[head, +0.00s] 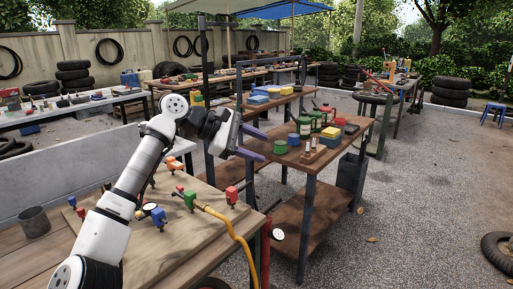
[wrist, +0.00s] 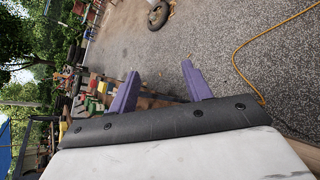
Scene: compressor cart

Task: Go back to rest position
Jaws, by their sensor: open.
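My gripper (head: 251,143) is raised above the right back edge of the wooden cart top (head: 185,262), with its purple fingers pointing right. In the wrist view its two purple fingers (wrist: 158,92) stand apart with nothing between them. Blue, green and red fittings sit on the cart top below my arm: a green one (head: 190,200), a red one (head: 231,195) and a blue one (head: 158,217). A yellow hose (head: 236,236) runs from near the green fitting over the front edge.
A wooden workbench (head: 330,160) with green cans, coloured boxes and a lower shelf stands to the right of my gripper. A metal cup (head: 33,222) stands at the left. Gravel ground (head: 430,190) is open at the right, with a tyre (head: 497,254) at the edge.

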